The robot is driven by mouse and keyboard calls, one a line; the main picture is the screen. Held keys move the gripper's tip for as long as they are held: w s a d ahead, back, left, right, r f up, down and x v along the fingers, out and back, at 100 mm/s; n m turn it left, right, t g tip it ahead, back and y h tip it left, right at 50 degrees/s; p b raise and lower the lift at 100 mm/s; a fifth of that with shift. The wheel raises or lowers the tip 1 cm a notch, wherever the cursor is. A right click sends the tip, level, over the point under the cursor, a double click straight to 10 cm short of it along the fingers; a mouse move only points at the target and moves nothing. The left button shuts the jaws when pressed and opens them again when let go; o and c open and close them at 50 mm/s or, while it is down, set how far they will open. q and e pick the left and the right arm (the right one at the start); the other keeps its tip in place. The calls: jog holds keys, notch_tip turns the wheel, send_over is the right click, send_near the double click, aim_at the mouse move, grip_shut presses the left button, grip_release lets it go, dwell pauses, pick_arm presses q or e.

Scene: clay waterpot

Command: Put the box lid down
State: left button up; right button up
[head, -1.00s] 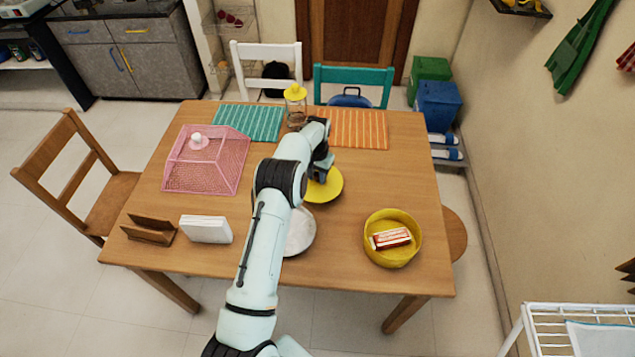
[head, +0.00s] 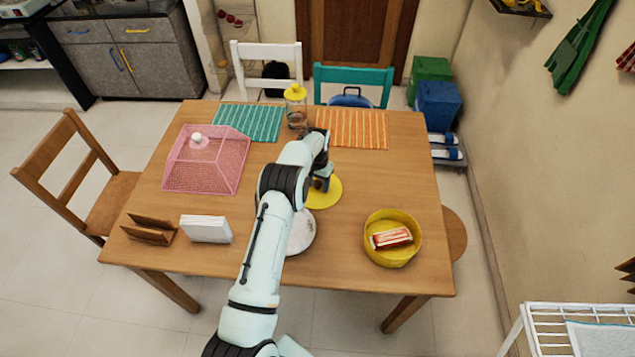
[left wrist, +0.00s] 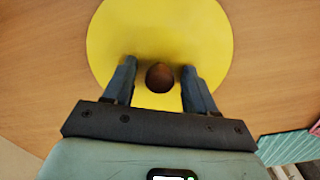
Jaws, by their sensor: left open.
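The box lid is a flat yellow disc (head: 328,197) with a brown round knob (left wrist: 160,76). In the head view it lies near the middle of the wooden table, behind a pale plate, and my arm covers part of it. In the left wrist view the yellow disc (left wrist: 160,30) is seen from above. My left gripper (left wrist: 159,78) is open, with one finger on each side of the knob and gaps between. It also shows over the lid in the head view (head: 321,186). The round yellow box (head: 378,255) stands open at the front right, with a red and white packet inside. My right gripper is not in view.
A pale plate (head: 303,235) is partly under my arm in the view. A pink mesh cover (head: 210,165), a napkin stack (head: 207,229) and a wooden holder (head: 150,230) are left. A glass jar (head: 296,108) stands behind. The table right of the lid is clear.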

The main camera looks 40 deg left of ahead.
aim_at(317, 183)
pick_arm(q)
notch_tip(317, 183, up, 12)
jog(key=shift+r, duration=0.2)
jog(key=shift+f, duration=0.1)
dwell(0.7)
